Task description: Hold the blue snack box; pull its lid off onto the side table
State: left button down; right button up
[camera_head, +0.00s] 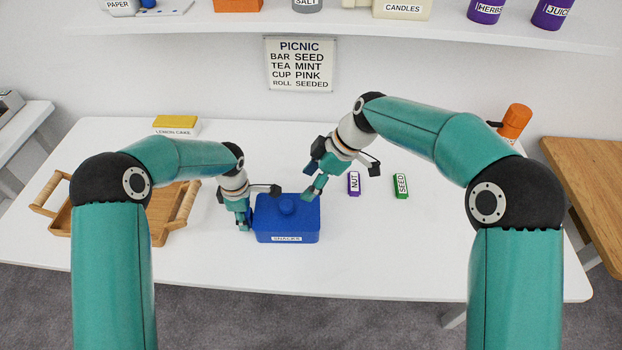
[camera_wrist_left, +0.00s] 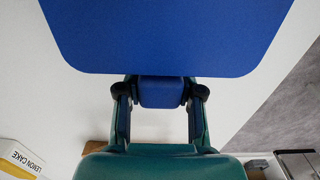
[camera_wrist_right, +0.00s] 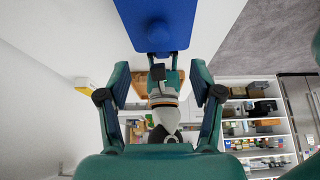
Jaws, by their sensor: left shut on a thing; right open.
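The blue snack box (camera_head: 287,232), labelled SNACKS, stands upright near the front middle of the white table. Its blue lid with a round knob (camera_head: 287,203) sits on top. My left gripper (camera_head: 245,222) is at the box's left side; the left wrist view shows its fingers shut on a blue tab (camera_wrist_left: 161,92) on the box's side. My right gripper (camera_head: 312,186) is open and empty at the lid's upper right, apart from the knob. In the right wrist view the knob (camera_wrist_right: 158,36) lies beyond the fingertips.
A wooden tray (camera_head: 160,225) stands left of the box, partly behind my left arm. LEMON CAKE (camera_head: 175,126), NUT (camera_head: 354,183), SEED (camera_head: 401,186) and an orange bottle (camera_head: 515,122) are on the white table. A wooden-topped table (camera_head: 590,180) at right looks clear; a white one (camera_head: 22,130) is at left.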

aim_at(288, 204)
jog(key=x, duration=1.1)
jog(key=shift+w+a+f, duration=0.2)
jog(key=shift+a+f, duration=0.1)
grip_shut()
